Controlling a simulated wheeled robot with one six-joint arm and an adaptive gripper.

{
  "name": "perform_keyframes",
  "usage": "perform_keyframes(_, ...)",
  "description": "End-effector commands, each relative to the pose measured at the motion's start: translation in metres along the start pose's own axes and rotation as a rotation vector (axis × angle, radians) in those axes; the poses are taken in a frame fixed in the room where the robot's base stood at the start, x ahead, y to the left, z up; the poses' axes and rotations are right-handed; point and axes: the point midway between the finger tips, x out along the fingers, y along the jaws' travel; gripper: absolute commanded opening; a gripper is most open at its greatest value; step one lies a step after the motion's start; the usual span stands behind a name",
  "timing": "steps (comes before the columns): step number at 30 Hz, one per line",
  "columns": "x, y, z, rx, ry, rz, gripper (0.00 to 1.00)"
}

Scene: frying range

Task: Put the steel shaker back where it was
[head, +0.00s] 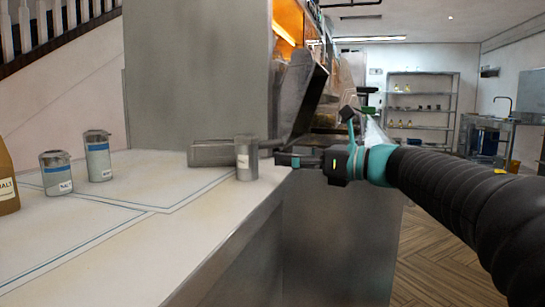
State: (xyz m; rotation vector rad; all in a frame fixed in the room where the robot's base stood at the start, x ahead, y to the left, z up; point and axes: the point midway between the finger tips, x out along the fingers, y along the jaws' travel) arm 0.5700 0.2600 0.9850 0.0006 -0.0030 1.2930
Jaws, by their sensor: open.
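A plain steel shaker (246,158) with a small pale label stands upright on the white counter (215,215), near its right edge. My gripper (279,160) is open and just right of this shaker, pointing left towards it. A narrow gap shows between them in the picture; depth is hard to judge. Two other metal shakers stand to the left: a blue-banded one labelled SALT (57,173) and a blue-banded one (98,156) behind it. My arm reaches in from the right.
A grey metal box (212,153) lies behind the plain shaker. Outlined areas mark the counter top. The fryer unit (297,85) rises behind. Open wooden floor (435,255) lies to the right.

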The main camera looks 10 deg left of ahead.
Motion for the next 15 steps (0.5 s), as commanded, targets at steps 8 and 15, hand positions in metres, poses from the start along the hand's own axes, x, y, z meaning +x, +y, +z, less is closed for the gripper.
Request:
perform_keyframes(8, -0.020, 0.000, 0.000, 0.000, 0.000, 0.001, 0.77)
perform_keyframes(15, -0.021, 0.000, 0.001, 0.006, -0.004, -0.005, 0.77)
